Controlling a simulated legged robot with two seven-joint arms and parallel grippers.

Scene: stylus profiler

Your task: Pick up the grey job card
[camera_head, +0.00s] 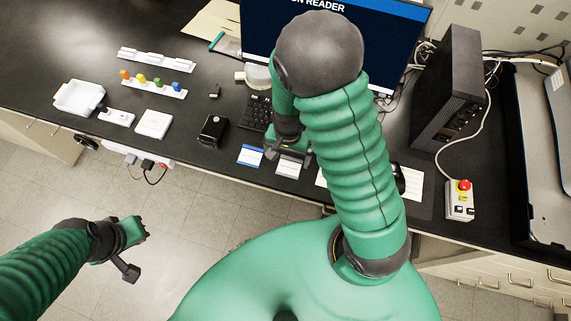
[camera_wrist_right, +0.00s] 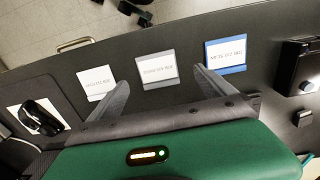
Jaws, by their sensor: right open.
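The grey job card (camera_head: 288,169) lies flat on the black bench, with a white label. It also shows in the right wrist view (camera_wrist_right: 157,70), between a white card (camera_wrist_right: 96,83) and a blue card (camera_wrist_right: 226,55). The blue card is left of it in the head view (camera_head: 250,155). My right gripper (camera_head: 289,155) is open and empty above the bench; in the wrist view its fingers (camera_wrist_right: 163,85) point toward the grey card, one on each side. I see no contact. My left gripper (camera_head: 138,255) is open and empty, out over the floor.
A black box (camera_head: 212,130) and keyboard (camera_head: 257,112) are nearby. A monitor (camera_head: 400,40) and dark computer tower (camera_head: 448,90) stand behind and right. A red-button box (camera_head: 460,200) is far right. White trays (camera_head: 79,97) are left.

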